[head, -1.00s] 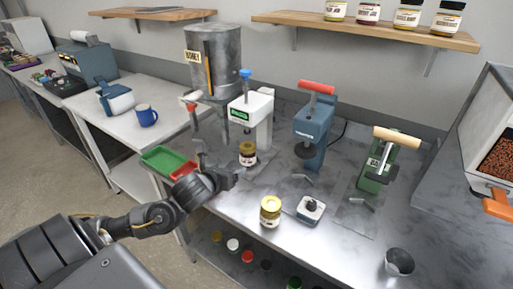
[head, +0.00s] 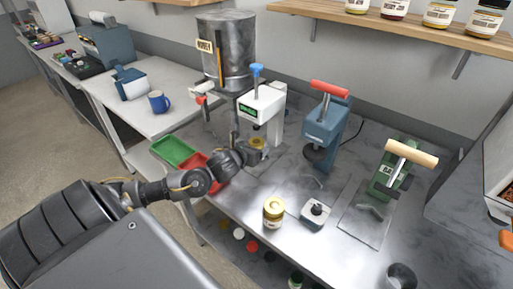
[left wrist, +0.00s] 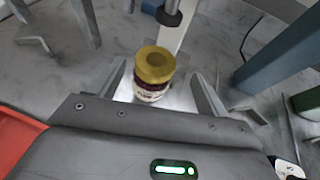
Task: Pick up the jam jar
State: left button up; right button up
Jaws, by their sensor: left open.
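The jam jar, with a gold lid and dark red contents, stands upright under the white press. In the head view its lid (head: 257,142) shows, and my gripper partly hides the rest. In the left wrist view the jar (left wrist: 153,76) is between the two spread fingers, closer to the left one. My left gripper (head: 243,153) is open at the jar, and its fingers (left wrist: 162,88) also show in the left wrist view. I cannot tell whether a finger touches the glass. My right gripper is not in view.
The white press (head: 262,108) stands directly over the jar. Blue (head: 322,130) and green (head: 390,178) presses are to the right. A red tray (head: 212,178) lies beside my arm.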

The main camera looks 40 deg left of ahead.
aim_at(256, 142)
pick_arm(q)
jog(key=shift+w+a+p, duration=0.15)
jog(key=shift+p, duration=0.15)
jog(key=p+x, duration=0.2)
jog(key=x, duration=0.2)
jog(key=shift+w+a, duration=0.1)
jog(key=shift+a, duration=0.15)
jog(key=shift+w+f, duration=0.15)
jog(key=shift+w, duration=0.05)
jog(key=shift+c, duration=0.4)
jog(key=c, duration=1.4)
jog(key=shift+o, duration=0.2)
jog(key=shift+a, duration=0.1)
